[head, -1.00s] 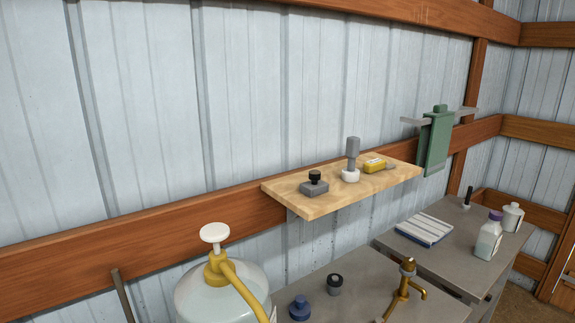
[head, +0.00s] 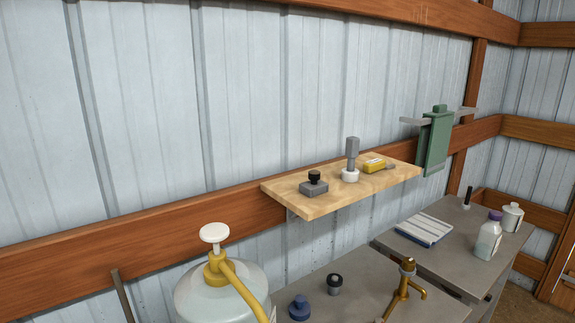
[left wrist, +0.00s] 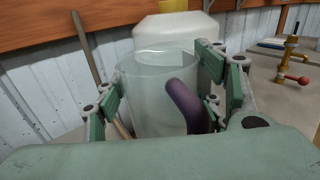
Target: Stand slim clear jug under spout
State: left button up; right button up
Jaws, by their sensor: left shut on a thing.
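A clear jug (left wrist: 150,100) with a dark purple handle (left wrist: 183,104) fills the middle of the left wrist view, its open rim facing up. My left gripper (left wrist: 162,88) is shut on it, with green finger pads on either side. A brass tap with a spout (head: 405,290) stands on the grey bench; it also shows in the left wrist view (left wrist: 290,65), to the right of the jug. Neither the jug nor my grippers show in the head view. The jug's base is hidden in the wrist view.
A big clear bottle (head: 200,292) with a yellow pump stands at the front, and a pale vessel (left wrist: 176,30) shows behind the jug. Dark knobbed pieces (head: 299,308) sit on the bench (head: 355,292). A wooden shelf (head: 300,202) juts above it.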

pick_arm(q)
jog(key=shift+d, duration=0.25)
jog(key=shift+a+f, duration=0.1)
jog(key=shift+a, duration=0.3)
jog(key=shift+s+f+b, duration=0.15)
jog(key=shift+f+b, duration=0.65)
jog(key=shift+b, duration=0.05)
pick_arm(e)
jog(key=shift+f, duration=0.85)
pick_arm(q)
jog(key=shift+a+f, duration=0.1)
